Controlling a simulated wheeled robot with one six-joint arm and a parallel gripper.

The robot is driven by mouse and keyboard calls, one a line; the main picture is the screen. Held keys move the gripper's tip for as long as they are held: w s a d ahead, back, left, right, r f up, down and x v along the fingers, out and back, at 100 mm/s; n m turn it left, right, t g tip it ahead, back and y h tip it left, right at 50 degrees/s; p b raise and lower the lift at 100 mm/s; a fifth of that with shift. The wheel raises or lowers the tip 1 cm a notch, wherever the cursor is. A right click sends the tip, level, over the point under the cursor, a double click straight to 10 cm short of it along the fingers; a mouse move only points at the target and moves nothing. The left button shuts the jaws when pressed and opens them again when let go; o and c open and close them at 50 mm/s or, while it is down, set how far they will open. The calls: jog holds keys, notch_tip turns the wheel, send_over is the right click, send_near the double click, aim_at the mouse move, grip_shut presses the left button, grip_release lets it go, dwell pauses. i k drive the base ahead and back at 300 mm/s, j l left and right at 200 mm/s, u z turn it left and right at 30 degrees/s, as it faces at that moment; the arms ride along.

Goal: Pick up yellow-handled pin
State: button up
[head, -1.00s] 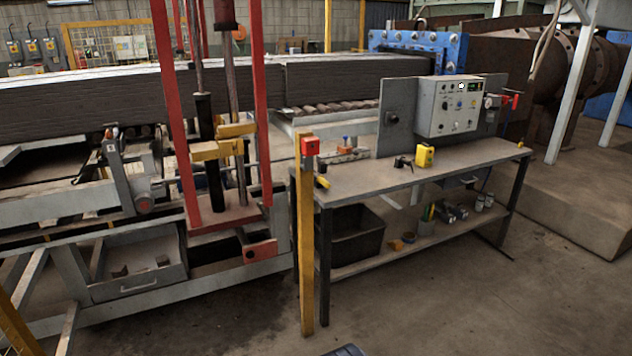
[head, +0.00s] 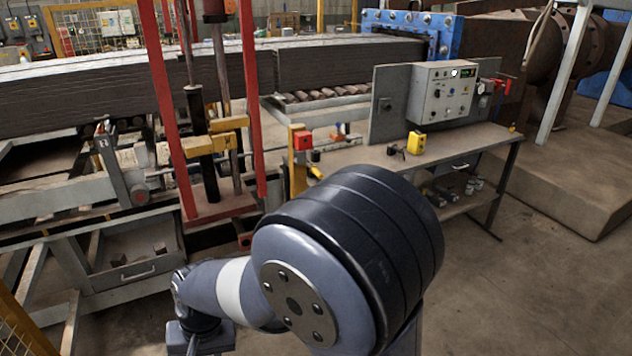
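I cannot clearly make out a yellow-handled pin. A small yellow item (head: 512,129) sits at the far right end of the workbench (head: 470,142), too small to identify. The bench's near left end, where a small yellow piece lay in the earlier view, is now largely covered by my arm. My arm rises large in the lower middle and bends left, with its wrist at the bottom edge. My gripper's fingers are not visible.
A yellow box (head: 416,142) and a grey control box (head: 442,92) are on the bench. A yellow post with a red block (head: 303,140) stands at its left end. Red uprights (head: 160,110) and a conveyor frame are at left.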

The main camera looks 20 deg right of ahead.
aim_at(313, 169)
jog(key=i+l+z, duration=0.7)
jog(key=i+z, duration=0.2)
jog(key=i+l+z, duration=0.1)
jog(key=i+z, duration=0.35)
jog(key=i+l, duration=0.1)
jog(key=i, duration=0.4)
jog(key=i+l, duration=0.1)
jog(key=i, duration=0.35)
jog(key=i+u, duration=0.25)
jog(key=u, duration=0.15)
jog(key=i+u, duration=0.25)
jog(key=u, duration=0.15)
jog(key=i+u, duration=0.25)
jog(key=u, duration=0.15)
jog(key=i+l+u, duration=0.2)
jog(key=u, duration=0.2)
